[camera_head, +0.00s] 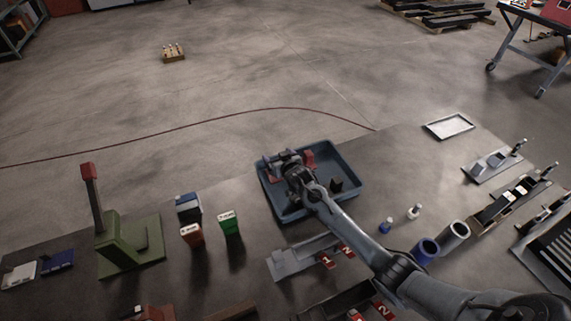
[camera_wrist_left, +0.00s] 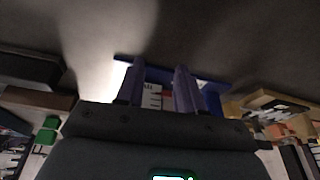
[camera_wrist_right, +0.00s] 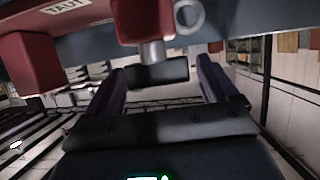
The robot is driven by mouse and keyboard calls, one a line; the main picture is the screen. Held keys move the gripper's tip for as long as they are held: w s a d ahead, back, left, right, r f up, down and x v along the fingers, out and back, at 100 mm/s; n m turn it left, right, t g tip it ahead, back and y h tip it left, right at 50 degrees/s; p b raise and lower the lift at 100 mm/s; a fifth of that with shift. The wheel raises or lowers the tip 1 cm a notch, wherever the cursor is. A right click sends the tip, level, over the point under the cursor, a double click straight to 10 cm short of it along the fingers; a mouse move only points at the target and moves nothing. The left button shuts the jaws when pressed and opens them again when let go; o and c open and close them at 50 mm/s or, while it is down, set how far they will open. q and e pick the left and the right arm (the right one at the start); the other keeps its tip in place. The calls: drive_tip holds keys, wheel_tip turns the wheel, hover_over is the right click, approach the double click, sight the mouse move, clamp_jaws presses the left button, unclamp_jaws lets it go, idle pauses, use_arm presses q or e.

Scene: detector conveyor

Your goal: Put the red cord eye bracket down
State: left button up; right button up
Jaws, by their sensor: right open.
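The red cord eye bracket (camera_wrist_right: 35,65) shows large in the right wrist view, with a "TAUT" label, a red post and a grey metal ring. In the head view its red part (camera_head: 309,159) shows beside my right gripper (camera_head: 285,162), inside the blue-grey tray (camera_head: 352,167). My right gripper is open, its fingers apart with the bracket just beyond them; I cannot tell whether they touch it. The gripper and wrist hide part of the bracket. My left gripper (camera_wrist_left: 160,85) shows only in the left wrist view, its fingers apart with nothing clearly held.
A small dark block (camera_head: 336,185) lies in the tray. A green stand (camera_head: 125,245) with a red-topped post, a green block (camera_head: 230,222) and a red block (camera_head: 191,235) stand to the left. A blue cylinder (camera_head: 425,251) and grey cylinder (camera_head: 454,235) stand at right.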

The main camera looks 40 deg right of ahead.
use_arm(q)
wheel_tip(320, 180, up, 2)
drive_tip(key=shift+a+r+p, duration=0.1)
drive_tip(key=shift+a+p, duration=0.05)
drive_tip(key=shift+p, duration=0.8)
use_arm(e)
drive_tip(key=v, duration=1.2)
drive_tip(key=shift+r, duration=0.25)
use_arm(q)
drive_tip(key=shift+r, duration=0.1)
use_arm(e)
drive_tip(key=shift+r, duration=0.1)
